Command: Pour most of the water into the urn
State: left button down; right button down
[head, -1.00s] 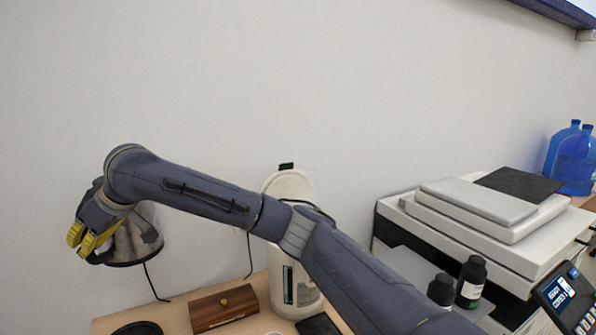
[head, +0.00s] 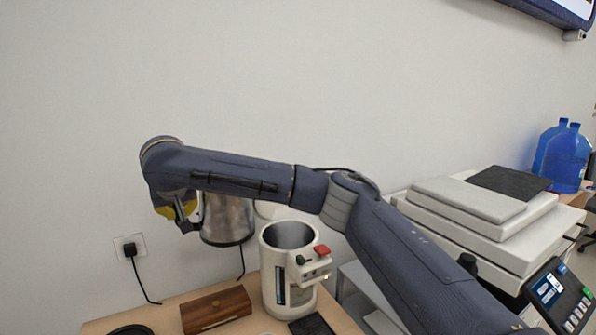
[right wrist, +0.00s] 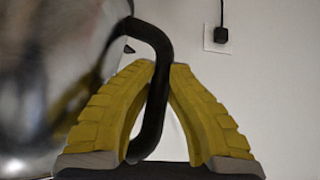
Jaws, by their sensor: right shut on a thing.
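My right gripper (head: 176,211) is shut on the black handle (right wrist: 158,85) of a shiny metal kettle (head: 228,220). In the right wrist view the yellow fingers close around the handle, and the blurred kettle body (right wrist: 45,85) fills the left side. The kettle hangs in the air, roughly upright, to the left of and higher than the urn in the head view, apart from its rim. The cream urn (head: 272,284) stands on the table with its round top open. The water inside either vessel cannot be seen. My left gripper is out of view.
A wooden box (head: 215,309) and a black round plate (head: 132,331) are on the table left of the urn. A dark grille (head: 312,325) lies before the urn. A wall socket with plug (head: 130,248) is behind. A white machine (head: 480,235) stands right.

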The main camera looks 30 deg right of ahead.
jog(key=shift+d+r+m+h, duration=0.1)
jog(key=shift+r+m+h, duration=0.05)
jog(key=shift+m+h, duration=0.25)
jog(key=shift+r, duration=0.35)
jog(key=d+r+m+y, duration=0.1)
jog(key=r+y, duration=0.1)
jog(key=r, duration=0.2)
jog(key=d+r+y, duration=0.1)
jog(key=d+r, duration=0.1)
jog(key=r, duration=0.2)
jog(key=d+r+m+y+p, duration=0.1)
jog(key=r+y, duration=0.1)
jog(key=r, duration=0.2)
jog(key=shift+d+m+y, duration=0.15)
jog(key=shift+m+y, duration=0.15)
jog(key=d+r+m+t+y+b, duration=0.1)
jog(key=d+r+m+y, duration=0.3)
jog(key=d+r+y, duration=0.4)
jog(key=d+r, duration=0.4)
jog(key=r, duration=0.3)
jog(key=shift+s+d+r+t, duration=0.2)
jog(key=shift+s+t, duration=0.1)
jog(key=shift+t, duration=0.1)
dwell(0.9)
jog(key=shift+m, duration=0.3)
jog(key=shift+d+r+y+b, duration=0.5)
jog(key=shift+d+y+b, duration=0.2)
jog(key=shift+b, duration=1.25)
dwell(0.7)
